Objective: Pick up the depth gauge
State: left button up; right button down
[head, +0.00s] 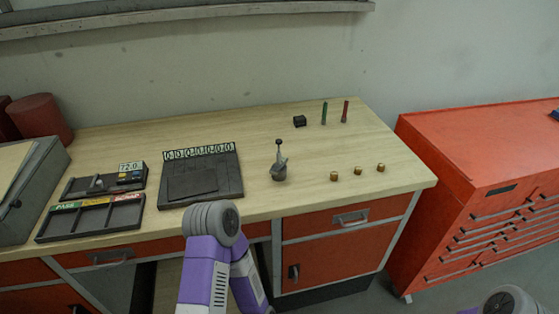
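A dark holder (75,188) lies at the left of the wooden bench, with a small display tag reading 72.0 (130,167). In it is a small grey T-shaped piece (97,184), which may be the depth gauge; it is too small to be sure. Yellow and blue bits sit at the holder's right end. A purple arm of mine rises at the bottom centre, bent at a grey joint in front of the bench edge. Part of my other arm shows at the bottom right. Neither gripper is in view.
A dark sorting tray with coloured labels (92,217) lies in front of the holder. A dark numbered board (221,172) is right of it. Several brass pieces (358,171), a black block (299,121), green (324,113) and red (345,111) sticks stand at right. A red cabinet (480,150) stands beyond.

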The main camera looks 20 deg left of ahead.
aim_at(281, 161)
jog(key=z, duration=0.4)
jog(key=k, duration=0.5)
jog(key=i, duration=1.15)
jog(key=u, duration=1.45)
jog(key=i, duration=0.2)
jog(key=u, duration=0.1)
